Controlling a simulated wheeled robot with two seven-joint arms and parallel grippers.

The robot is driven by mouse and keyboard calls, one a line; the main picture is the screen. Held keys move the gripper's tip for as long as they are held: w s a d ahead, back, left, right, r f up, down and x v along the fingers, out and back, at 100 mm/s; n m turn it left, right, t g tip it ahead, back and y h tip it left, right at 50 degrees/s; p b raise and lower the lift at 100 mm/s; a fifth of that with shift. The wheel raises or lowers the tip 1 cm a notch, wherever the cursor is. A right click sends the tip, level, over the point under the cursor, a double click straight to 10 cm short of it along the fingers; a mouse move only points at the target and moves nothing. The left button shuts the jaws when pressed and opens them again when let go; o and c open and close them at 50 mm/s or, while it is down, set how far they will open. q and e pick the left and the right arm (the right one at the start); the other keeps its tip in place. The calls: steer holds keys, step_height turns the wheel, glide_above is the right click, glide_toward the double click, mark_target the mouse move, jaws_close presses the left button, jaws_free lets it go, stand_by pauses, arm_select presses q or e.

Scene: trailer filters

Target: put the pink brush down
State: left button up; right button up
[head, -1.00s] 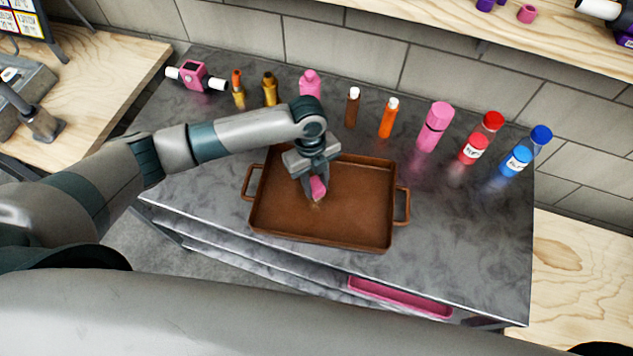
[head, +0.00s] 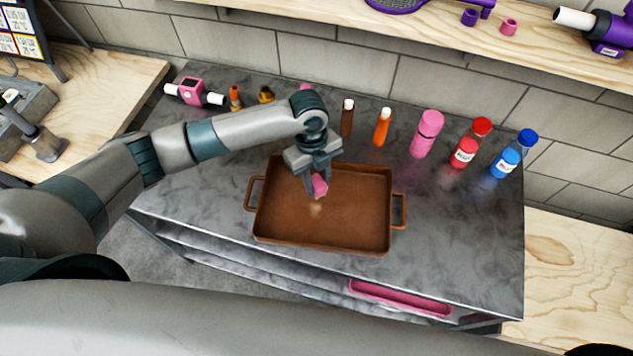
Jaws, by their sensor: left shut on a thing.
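The pink brush (head: 320,187) is in my left gripper (head: 318,188), which is shut on it. The gripper points down over the brown tray (head: 362,232), left of its middle. The brush appears to be held a little above the tray floor, with a pale spot on the floor just below it. Most of the brush is hidden by the fingers. My right gripper is not in view.
Several bottles stand along the back of the grey counter (head: 460,220), among them a pink one (head: 427,134), an orange one (head: 382,127) and a blue-capped one (head: 513,154). A pink and white device (head: 194,92) lies back left. The counter right of the tray is clear.

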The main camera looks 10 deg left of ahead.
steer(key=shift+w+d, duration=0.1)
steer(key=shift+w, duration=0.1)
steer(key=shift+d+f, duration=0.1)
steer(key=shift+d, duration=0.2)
